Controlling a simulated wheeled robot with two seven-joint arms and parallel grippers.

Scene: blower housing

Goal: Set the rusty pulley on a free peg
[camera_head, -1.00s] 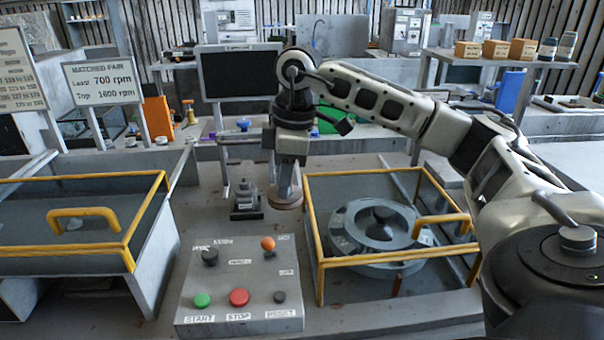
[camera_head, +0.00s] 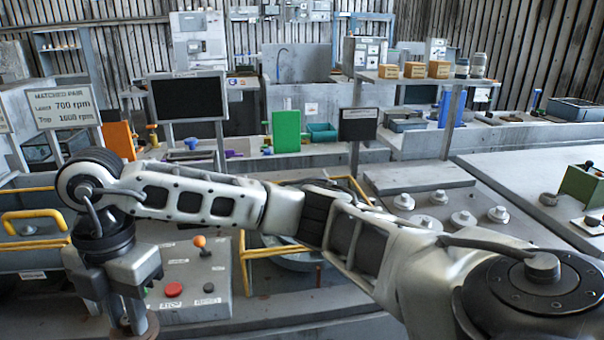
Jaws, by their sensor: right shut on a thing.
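My right gripper (camera_head: 128,320) hangs pointing down at the lower left, in front of the control box. It is shut on a brownish round thing, the rusty pulley (camera_head: 151,328); only part of its rim shows at the bottom edge of the picture. Several grey round pieces (camera_head: 462,220) stand on the bench at the right; I cannot tell which are pegs and which are bare. My left gripper is not in view.
My right arm crosses the picture and covers much of the yellow-railed blower housing (camera_head: 243,272). The control box (camera_head: 222,268) with buttons is close beside the gripper. A green box (camera_head: 580,186) stands at the far right. The right bench (camera_head: 530,185) has bare room.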

